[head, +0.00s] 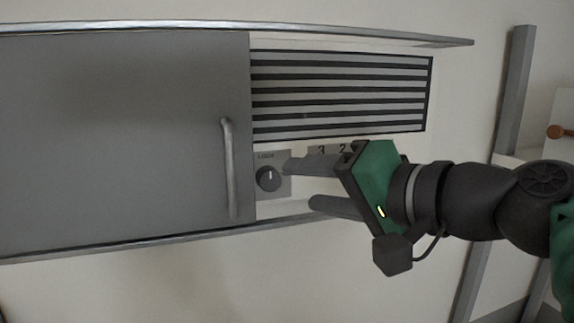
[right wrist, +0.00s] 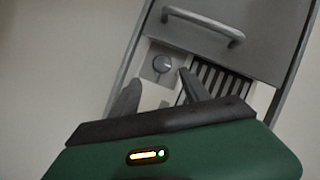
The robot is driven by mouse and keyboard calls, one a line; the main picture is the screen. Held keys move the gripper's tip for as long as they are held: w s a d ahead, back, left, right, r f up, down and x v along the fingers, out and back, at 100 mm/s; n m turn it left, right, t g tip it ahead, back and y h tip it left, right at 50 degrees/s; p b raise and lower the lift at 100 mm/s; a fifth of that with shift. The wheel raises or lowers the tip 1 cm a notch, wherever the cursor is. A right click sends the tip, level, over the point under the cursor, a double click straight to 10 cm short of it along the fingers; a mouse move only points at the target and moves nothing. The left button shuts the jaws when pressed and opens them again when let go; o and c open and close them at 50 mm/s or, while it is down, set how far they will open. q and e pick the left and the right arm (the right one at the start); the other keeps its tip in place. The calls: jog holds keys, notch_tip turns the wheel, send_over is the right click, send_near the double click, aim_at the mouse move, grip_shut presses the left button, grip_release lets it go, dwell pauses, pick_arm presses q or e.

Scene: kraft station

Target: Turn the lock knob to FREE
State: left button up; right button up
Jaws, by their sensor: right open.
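The lock knob (head: 268,179) is a dark round dial with a pale pointer mark, set on a small grey plate between the cabinet door and my gripper. The pointer stands roughly upright in the head view. A label above it is too small to read surely. The knob also shows in the right wrist view (right wrist: 162,64), beyond the fingertips. My right gripper (head: 297,184) is open and empty, its two fingers pointing left at the knob plate. The upper fingertip is close to the plate's right edge; contact cannot be told. My left gripper is not in view.
A grey cabinet door (head: 120,140) with a vertical bar handle (head: 230,168) is left of the knob. A slatted vent (head: 340,92) lies above. A grey post (head: 513,90) stands at right.

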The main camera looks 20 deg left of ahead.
aim_at(271, 184)
jog(key=x, duration=0.2)
jog(key=p+x, duration=0.1)
jog(key=x, duration=0.2)
jog(key=p+x, duration=0.1)
jog(key=x, duration=0.1)
jog(key=shift+s+a+r, duration=0.15)
jog(key=shift+s+a, duration=0.15)
jog(key=shift+a, duration=0.2)
jog(key=shift+s+d, duration=0.1)
jog(key=shift+d, duration=0.65)
jog(key=c, duration=0.4)
jog(key=shift+c, duration=1.3)
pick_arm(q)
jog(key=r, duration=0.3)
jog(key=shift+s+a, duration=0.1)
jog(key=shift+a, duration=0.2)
pick_arm(e)
jog(key=shift+a, duration=0.15)
grip_shut()
